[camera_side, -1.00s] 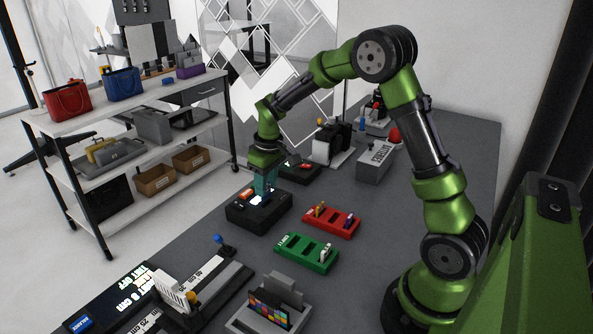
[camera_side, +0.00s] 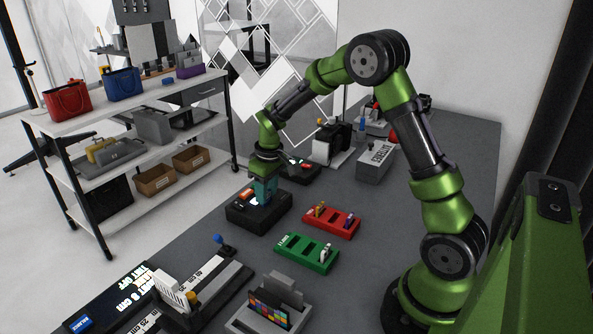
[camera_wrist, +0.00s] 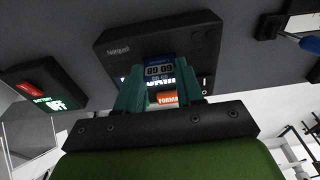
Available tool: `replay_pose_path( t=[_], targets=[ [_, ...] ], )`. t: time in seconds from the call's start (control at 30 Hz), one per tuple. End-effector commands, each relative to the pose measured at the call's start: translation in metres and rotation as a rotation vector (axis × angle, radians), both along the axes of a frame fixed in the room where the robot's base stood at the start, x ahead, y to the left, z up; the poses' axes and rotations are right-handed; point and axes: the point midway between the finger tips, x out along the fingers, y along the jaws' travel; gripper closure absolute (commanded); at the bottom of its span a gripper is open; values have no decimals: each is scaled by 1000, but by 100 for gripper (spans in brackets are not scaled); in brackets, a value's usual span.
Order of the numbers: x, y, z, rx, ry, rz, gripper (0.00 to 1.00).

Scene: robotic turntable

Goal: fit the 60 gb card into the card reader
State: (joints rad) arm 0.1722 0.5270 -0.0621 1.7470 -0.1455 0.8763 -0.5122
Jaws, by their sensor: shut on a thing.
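The card reader is taken to be the black box (camera_side: 245,217) on the grey table, with a lit display and an orange button (camera_side: 247,193). In the wrist view the box (camera_wrist: 195,38) fills the upper middle. My gripper (camera_side: 263,196) points down over the box, its teal fingers low at its top. In the wrist view my gripper (camera_wrist: 160,88) is shut on a blue card (camera_wrist: 159,60) whose pale label seems to read 60 GB upside down. The card's lower end is hidden, so I cannot tell whether it sits in a slot.
A red tray (camera_side: 332,231) and a green tray (camera_side: 293,255) with small items lie to the right and front. Another black box (camera_side: 310,174) and a grey box (camera_side: 372,172) stand behind. A slider device (camera_side: 235,285) is at front left. Bare table surrounds the reader.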

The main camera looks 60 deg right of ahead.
Motion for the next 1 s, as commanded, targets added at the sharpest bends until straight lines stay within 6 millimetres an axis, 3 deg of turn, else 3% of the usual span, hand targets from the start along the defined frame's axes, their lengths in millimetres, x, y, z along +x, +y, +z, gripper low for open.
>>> replay_pose_path(
  t=[0.47,0.5,0.67,1.0],
  targets=[
    [0,0,-12,0,0,-1,91],
    [0,0,-12,0,0,-1,60],
    [0,0,-12,0,0,-1,36],
    [0,0,-9,0,-1,0,33]
  ],
)
